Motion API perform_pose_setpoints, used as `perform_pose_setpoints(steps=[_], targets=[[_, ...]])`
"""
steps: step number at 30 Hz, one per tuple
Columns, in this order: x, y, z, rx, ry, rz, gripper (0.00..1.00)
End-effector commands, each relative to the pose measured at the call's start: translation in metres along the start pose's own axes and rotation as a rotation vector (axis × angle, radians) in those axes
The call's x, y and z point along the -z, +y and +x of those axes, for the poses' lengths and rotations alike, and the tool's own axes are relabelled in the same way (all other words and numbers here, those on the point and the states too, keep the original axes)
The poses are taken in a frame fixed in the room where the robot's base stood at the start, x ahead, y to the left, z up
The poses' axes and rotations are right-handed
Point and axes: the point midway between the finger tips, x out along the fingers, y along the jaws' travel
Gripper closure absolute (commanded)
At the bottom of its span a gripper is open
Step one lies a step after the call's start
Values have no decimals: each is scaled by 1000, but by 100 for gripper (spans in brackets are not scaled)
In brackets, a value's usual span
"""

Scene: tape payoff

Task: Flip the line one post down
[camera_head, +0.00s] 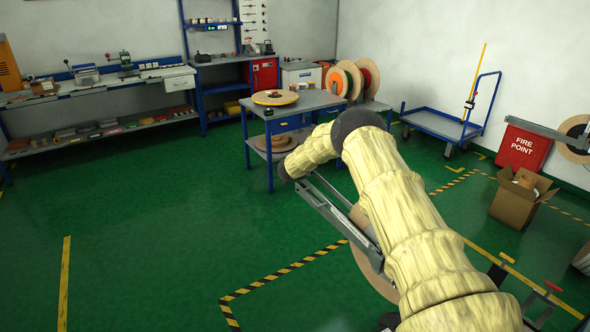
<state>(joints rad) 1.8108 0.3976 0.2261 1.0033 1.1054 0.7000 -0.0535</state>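My arm, in a pale yellow sleeve, rises from the lower right, bends at a dark joint and reaches left and down to a dark end. The fingers of my gripper do not show. Behind the arm is a grey rail-like frame (335,213) with a tan reel (372,272) partly hidden by my sleeve. A second grey arm (535,127) with a reel (575,138) is at the right edge. I cannot make out a line or its posts on either one.
A blue-legged table (310,101) with a reel on top stands beyond my arm. A blue cart (435,122), a cardboard box (520,203) and a red fire point sign (523,150) are to the right. Workbenches (100,87) line the back left. The green floor (150,230) at left is clear.

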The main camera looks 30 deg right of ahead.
Motion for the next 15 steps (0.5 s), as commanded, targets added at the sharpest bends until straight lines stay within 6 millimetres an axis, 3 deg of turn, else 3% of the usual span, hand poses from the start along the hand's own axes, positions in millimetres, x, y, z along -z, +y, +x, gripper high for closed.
perform_pose_setpoints(steps=[1, 3, 15], targets=[[1, 12, 6, -9, 1, -1, 100], [4, 16, 9, -12, 4, 0, 100], [3, 26, 12, -21, 3, -3, 100]])
